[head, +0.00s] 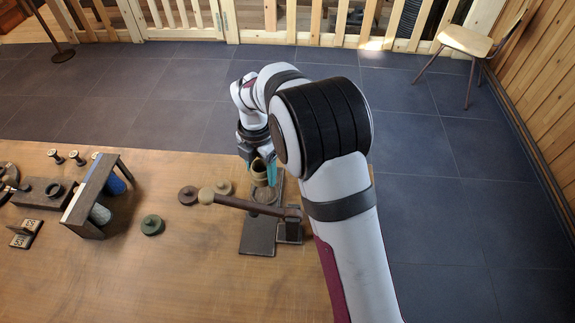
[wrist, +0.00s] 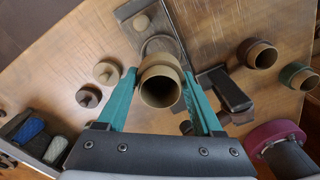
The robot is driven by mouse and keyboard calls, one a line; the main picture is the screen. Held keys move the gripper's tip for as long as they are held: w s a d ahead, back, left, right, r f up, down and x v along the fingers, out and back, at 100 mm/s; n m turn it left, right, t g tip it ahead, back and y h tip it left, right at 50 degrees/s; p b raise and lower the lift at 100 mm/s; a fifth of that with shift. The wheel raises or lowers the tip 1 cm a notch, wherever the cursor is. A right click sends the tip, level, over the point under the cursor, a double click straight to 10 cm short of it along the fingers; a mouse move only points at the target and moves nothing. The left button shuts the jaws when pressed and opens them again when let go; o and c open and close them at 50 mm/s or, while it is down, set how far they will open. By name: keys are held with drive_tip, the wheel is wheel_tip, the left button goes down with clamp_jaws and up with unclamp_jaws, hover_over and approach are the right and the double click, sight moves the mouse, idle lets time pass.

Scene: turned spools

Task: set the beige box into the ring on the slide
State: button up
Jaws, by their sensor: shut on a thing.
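My gripper (wrist: 163,88) has its green fingers shut on the beige box (wrist: 159,92), a round, hollow, tan turned cup with its open mouth facing the wrist camera. In the head view the box (head: 259,172) is held above the back part of the dark slide (head: 258,238). The ring (head: 265,195) shows as a dark circle on the slide, just below the box in the picture. In the wrist view the slide (wrist: 172,22) runs behind the box, which covers part of the ring (wrist: 160,44). Whether the box touches the ring cannot be told.
A lever with a beige knob (head: 206,195) crosses over the slide to a dark block (head: 290,232). Lids, including a green one (head: 151,224), lie to the left. A rack (head: 92,195) holds blue and grey cylinders.

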sight(264, 195)
drive_tip(key=shift+f, duration=3)
drive_tip(key=shift+f, duration=0.55)
drive_tip(key=o, duration=1.4)
drive_tip(key=shift+c, duration=0.2)
drive_tip(key=shift+r, duration=4.3)
